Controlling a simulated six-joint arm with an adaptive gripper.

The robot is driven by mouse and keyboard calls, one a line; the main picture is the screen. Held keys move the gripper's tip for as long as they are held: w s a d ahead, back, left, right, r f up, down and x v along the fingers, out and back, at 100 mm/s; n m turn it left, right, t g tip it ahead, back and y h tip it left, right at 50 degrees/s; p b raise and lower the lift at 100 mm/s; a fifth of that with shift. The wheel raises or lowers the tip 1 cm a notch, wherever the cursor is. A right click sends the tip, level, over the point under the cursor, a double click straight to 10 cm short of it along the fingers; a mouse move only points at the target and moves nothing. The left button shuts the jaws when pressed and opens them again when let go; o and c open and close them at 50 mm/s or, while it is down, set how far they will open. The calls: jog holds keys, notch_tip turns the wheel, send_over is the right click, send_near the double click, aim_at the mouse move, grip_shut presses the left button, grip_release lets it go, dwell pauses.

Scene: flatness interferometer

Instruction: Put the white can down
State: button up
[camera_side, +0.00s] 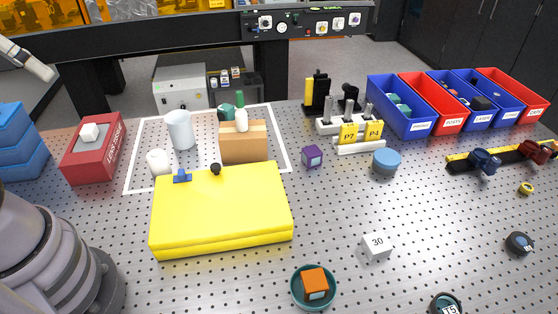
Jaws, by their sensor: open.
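Two pale cylinders stand upright in the white-outlined area at the left back. The larger, bluish-white cylinder (180,130) stands behind the smaller white cylinder (158,162), which is near the left line. I cannot tell for sure which of them is the white can. Nothing is gripping either one.
A yellow case (222,210) lies in front. A red box (93,150) is to the left. Blue and red bins (402,118) stand at the right back. The perforated table (440,215) has free room at right.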

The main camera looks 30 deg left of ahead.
jog(key=n+g, duration=0.6)
jog(key=n, duration=2.5)
send_over(155, 152)
jog(key=d, duration=0.1)
notch_tip(155, 152, down, 24)
notch_tip(155, 152, down, 9)
jog(key=shift+w+a+r, duration=0.1)
jog(key=shift+a+r, duration=0.05)
jog(key=shift+r, duration=0.05)
jog(key=shift+a+f, duration=0.15)
jog(key=shift+f, duration=1.4)
jog(key=shift+a+f, duration=0.15)
jog(key=shift+f, duration=1.4)
jog(key=shift+c, duration=0.4)
jog(key=c, duration=1.2)
